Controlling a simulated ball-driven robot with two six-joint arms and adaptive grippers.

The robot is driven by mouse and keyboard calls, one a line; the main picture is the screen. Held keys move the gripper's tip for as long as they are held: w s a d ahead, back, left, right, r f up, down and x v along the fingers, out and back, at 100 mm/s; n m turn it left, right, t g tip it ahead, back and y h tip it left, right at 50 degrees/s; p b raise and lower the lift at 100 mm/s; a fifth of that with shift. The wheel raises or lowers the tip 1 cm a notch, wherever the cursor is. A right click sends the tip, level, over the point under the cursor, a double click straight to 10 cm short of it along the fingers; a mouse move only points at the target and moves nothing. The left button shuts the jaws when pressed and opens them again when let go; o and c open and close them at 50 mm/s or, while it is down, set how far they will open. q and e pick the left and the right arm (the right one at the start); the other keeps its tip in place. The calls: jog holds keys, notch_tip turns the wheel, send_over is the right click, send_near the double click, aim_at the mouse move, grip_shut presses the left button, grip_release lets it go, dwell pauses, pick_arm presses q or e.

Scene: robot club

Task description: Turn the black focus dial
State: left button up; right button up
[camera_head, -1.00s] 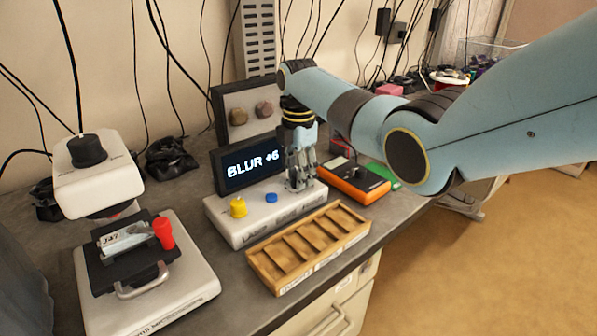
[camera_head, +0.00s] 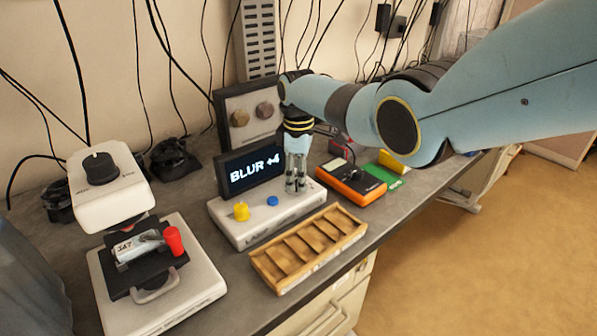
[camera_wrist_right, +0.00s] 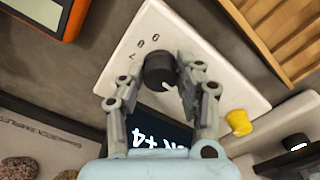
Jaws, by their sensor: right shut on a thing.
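The black focus dial (camera_wrist_right: 158,68) sits on the white control box, with curved figures beside it. My right gripper (camera_wrist_right: 157,75) has its fingers on either side of the dial and is shut on it. In the head view my right gripper (camera_head: 296,188) points straight down at the right end of the control box (camera_head: 240,233) and hides the dial. The screen (camera_head: 251,170) behind the box reads "BLUR +4". A yellow knob (camera_head: 241,211) and a blue button (camera_head: 272,200) are on the same box. My left gripper is not in view.
A wooden slotted tray (camera_head: 309,246) lies in front of the box. An orange meter (camera_head: 350,184) stands to the right. A white microscope-like device (camera_head: 110,200) with its own black knob (camera_head: 98,167) stands at the left. Cables hang along the wall.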

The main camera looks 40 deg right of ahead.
jog(key=m+p, duration=0.1)
jog(key=m, duration=0.5)
jog(key=m+p, duration=0.1)
jog(key=m, duration=0.5)
jog(key=shift+m, duration=0.4)
jog(key=m, duration=0.6)
jog(key=shift+p, duration=0.3)
jog(key=m, duration=0.6)
jog(key=shift+m, duration=0.4)
jog(key=o, duration=1.1)
jog(key=shift+o, duration=0.2)
